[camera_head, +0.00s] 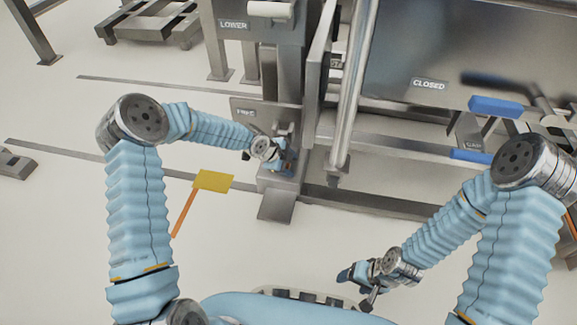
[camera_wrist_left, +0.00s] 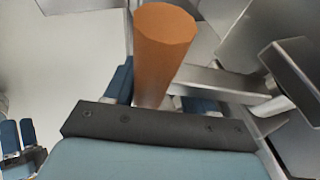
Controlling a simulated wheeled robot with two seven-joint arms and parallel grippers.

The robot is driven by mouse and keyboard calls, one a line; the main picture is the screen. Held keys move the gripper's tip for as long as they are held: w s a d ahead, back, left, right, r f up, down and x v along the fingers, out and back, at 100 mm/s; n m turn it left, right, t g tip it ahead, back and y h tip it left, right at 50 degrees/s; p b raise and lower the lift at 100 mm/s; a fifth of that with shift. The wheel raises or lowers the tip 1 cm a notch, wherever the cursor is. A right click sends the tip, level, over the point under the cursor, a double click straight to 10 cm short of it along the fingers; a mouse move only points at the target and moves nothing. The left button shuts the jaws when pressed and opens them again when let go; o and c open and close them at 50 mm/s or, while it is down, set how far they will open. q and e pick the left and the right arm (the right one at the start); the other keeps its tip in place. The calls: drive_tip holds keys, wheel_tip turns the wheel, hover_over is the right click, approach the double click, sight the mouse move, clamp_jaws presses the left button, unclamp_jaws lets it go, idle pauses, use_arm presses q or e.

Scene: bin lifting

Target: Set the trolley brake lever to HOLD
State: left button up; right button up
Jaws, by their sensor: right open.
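An orange cylindrical handle (camera_wrist_left: 163,45), which looks like the brake lever's grip, stands up in the left wrist view between my left gripper's blue fingers. My left gripper (camera_head: 287,160) is in front of a low steel post in the head view and hides most of what is there. I cannot tell whether its fingers press on the handle or only surround it. A small plate with a hard-to-read label (camera_head: 246,112) is just behind the left wrist. My right gripper (camera_head: 359,283) is open and empty at the lower middle, above bare floor, well apart from the post.
A steel frame with a panel marked CLOSED (camera_head: 429,84) and blue handles (camera_head: 495,107) fills the right side. A LOWER label (camera_head: 233,25) is at the top. A yellow plate on an orange stick (camera_head: 213,181) lies left of the post. The floor at left is mostly clear.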

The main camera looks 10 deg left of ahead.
use_arm(q)
drive_tip(key=shift+w+a+r, duration=0.1)
drive_tip(key=shift+w+a, duration=0.05)
drive_tip(key=shift+a, duration=0.15)
drive_tip(key=p+v, duration=0.3)
drive_tip(key=v, duration=1)
drive_tip(key=shift+s+r, duration=0.2)
drive_tip(key=shift+s, duration=0.1)
